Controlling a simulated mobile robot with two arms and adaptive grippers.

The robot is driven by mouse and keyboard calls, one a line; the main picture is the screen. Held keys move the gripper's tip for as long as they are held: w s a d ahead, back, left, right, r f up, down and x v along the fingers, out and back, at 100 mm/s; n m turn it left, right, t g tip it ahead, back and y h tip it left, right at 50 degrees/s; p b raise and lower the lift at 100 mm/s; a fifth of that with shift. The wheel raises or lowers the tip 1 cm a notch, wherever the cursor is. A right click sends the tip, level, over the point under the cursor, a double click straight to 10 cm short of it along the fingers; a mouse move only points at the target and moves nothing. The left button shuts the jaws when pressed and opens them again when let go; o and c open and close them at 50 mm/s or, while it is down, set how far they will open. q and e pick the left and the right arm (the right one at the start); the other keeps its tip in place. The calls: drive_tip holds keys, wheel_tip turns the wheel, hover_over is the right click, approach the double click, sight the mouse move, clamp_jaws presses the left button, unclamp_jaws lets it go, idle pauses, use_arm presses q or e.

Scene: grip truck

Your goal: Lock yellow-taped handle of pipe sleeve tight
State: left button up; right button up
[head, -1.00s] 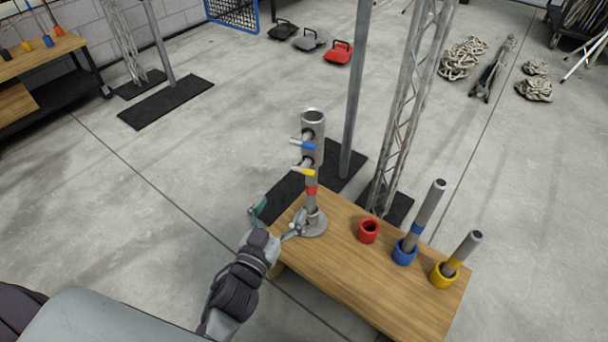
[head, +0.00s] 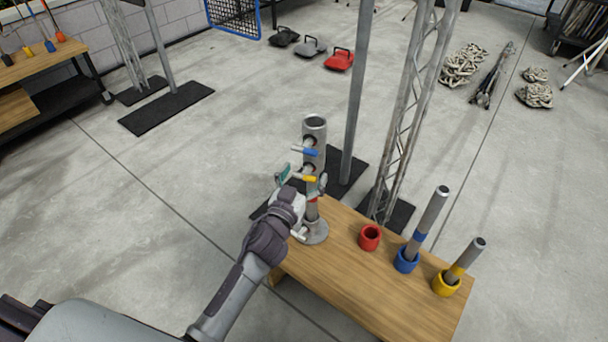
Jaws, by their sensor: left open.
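The pipe sleeve (head: 315,130) stands upright on a round metal base (head: 314,236) at the far left corner of the wooden table. Its yellow-taped handle (head: 304,178) sticks out to the left at the lower level. A blue-taped handle (head: 304,150) sticks out above it. My left gripper (head: 304,178) is open, with one finger left of the yellow-taped handle and the other right of the sleeve. Whether it touches the handle I cannot tell. The gripper partly hides the red-banded pipe below the sleeve. My right gripper is not in view.
On the wooden table (head: 350,272) stand an empty red cup (head: 370,238), a blue cup (head: 406,260) holding a pipe, and a yellow cup (head: 446,284) holding a pipe. A grey pole (head: 357,90) and a lattice truss (head: 407,120) rise behind the table.

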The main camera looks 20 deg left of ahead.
use_arm(q)
drive_tip(key=c, duration=1.2)
